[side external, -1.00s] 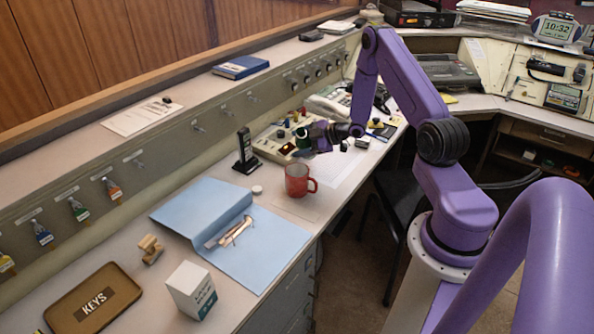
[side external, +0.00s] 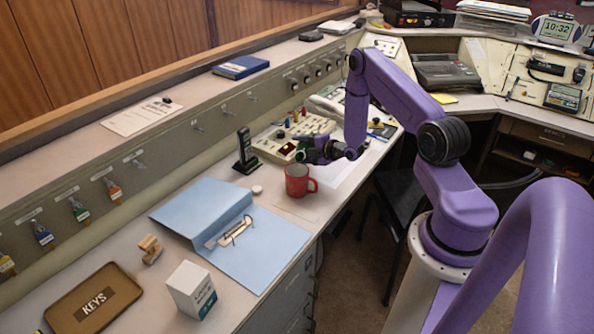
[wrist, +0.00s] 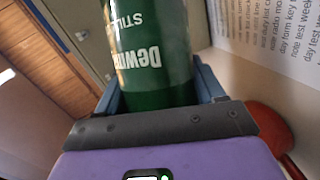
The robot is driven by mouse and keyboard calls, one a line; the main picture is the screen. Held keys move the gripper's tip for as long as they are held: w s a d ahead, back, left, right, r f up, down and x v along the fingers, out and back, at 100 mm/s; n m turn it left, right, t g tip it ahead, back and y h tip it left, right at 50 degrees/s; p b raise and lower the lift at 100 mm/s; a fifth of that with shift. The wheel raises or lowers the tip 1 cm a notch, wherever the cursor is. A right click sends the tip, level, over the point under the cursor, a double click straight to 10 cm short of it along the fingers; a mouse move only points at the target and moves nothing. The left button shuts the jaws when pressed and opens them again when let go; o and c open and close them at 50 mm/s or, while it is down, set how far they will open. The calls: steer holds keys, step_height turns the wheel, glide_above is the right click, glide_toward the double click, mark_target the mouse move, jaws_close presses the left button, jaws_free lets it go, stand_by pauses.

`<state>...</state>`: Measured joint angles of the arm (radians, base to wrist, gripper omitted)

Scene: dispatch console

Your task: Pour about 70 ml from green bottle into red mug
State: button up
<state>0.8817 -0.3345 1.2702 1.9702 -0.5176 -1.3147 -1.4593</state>
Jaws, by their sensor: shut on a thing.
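My gripper (side external: 316,150) is shut on the green bottle (wrist: 152,60), whose white lettering appears upside down in the wrist view. In the side view the bottle (side external: 303,152) is small and partly hidden by the gripper, just above and slightly behind the red mug's rim. The red mug (side external: 296,182) stands upright on the desk, its handle to the right. Part of the mug (wrist: 268,128) shows at the lower right of the wrist view. The bottle's mouth and any liquid stream cannot be made out, nor can the mug's contents.
A black handheld radio (side external: 245,152) stands left of the mug, near a small white cap (side external: 257,190). A control panel (side external: 280,138) lies behind. A blue folder (side external: 262,245) lies in front, and a paper sheet (side external: 345,172) to the right. The desk edge is close.

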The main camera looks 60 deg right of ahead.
mark_target(307, 143)
steer(key=shift+s+a+r+n+t+h, duration=0.1)
steer(key=shift+a+r+n+t+h, duration=0.25)
steer(key=shift+r, duration=0.25)
steer(key=shift+r+n, duration=0.15)
steer(key=shift+n, duration=0.1)
steer(key=shift+r+n+t+h, duration=0.25)
steer(key=shift+r+n, duration=0.15)
steer(key=shift+r, duration=0.1)
steer(key=shift+d+r+n, duration=0.15)
steer(key=shift+r+n, duration=0.15)
steer(key=shift+r, duration=0.05)
steer(key=shift+w+d+r, duration=0.1)
steer(key=shift+w+d, duration=0.1)
steer(key=shift+d, duration=0.1)
stand_by(0.5)
steer(key=shift+r+n+h, duration=0.2)
steer(key=shift+n+h, duration=0.1)
stand_by(1.3)
steer(key=f+m+y, duration=0.1)
steer(key=f, duration=0.1)
steer(key=d+f+m+g+y, duration=0.1)
steer(key=f+m, duration=0.1)
steer(key=shift+w+m, duration=0.1)
steer(key=shift+m, duration=0.2)
steer(key=shift+a+r+m+g+y, duration=0.15)
steer(key=shift+m+g+y, duration=0.25)
steer(key=shift+m, duration=0.1)
